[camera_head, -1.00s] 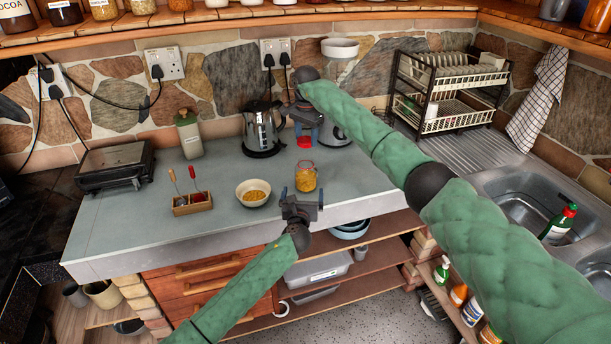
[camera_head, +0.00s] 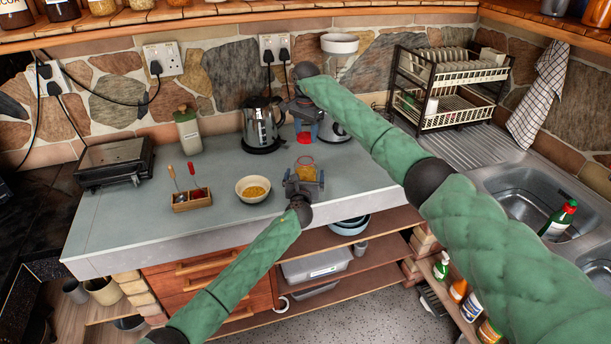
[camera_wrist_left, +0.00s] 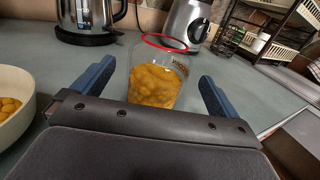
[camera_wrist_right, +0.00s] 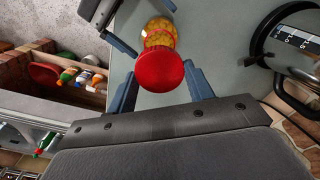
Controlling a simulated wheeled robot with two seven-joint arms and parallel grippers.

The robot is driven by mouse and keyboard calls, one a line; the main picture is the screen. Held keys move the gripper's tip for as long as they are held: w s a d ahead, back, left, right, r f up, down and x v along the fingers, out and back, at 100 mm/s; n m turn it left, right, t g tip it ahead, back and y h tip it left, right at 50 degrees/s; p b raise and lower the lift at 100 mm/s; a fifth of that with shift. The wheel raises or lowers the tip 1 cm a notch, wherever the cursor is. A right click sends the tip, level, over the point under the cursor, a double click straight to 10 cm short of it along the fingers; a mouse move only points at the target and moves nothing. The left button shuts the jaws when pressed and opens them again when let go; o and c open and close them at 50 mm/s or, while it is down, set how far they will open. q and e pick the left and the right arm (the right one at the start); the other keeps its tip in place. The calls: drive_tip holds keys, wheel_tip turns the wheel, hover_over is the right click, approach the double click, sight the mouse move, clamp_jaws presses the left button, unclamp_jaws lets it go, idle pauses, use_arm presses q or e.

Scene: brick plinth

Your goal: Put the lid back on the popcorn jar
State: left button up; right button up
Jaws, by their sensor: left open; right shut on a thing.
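The popcorn jar (camera_head: 305,166) is a clear, lidless jar of yellow kernels with a red ring at its rim, upright near the counter's front edge. My left gripper (camera_head: 305,183) is open at its front. In the left wrist view the jar (camera_wrist_left: 158,82) stands between the spread fingers, with gaps on both sides. The red lid (camera_head: 306,137) is held in my right gripper (camera_head: 306,128), behind the jar in the head view. In the right wrist view the lid (camera_wrist_right: 160,70) is between the fingers, and the jar (camera_wrist_right: 160,34) shows beyond it, apart.
A bowl of popcorn (camera_head: 253,188) is left of the jar, with a wooden utensil box (camera_head: 192,203) farther left. The kettle (camera_head: 262,127) and a blender (camera_head: 335,125) stand behind. A dish rack (camera_head: 452,90) is at right. The counter right of the jar is clear.

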use_arm(q)
drive_tip(key=shift+w+d, duration=0.2)
drive_tip(key=shift+w, duration=2)
drive_tip(key=c, duration=1.4)
drive_tip(key=shift+c, duration=0.3)
use_arm(e)
drive_tip(key=shift+f, duration=2.5)
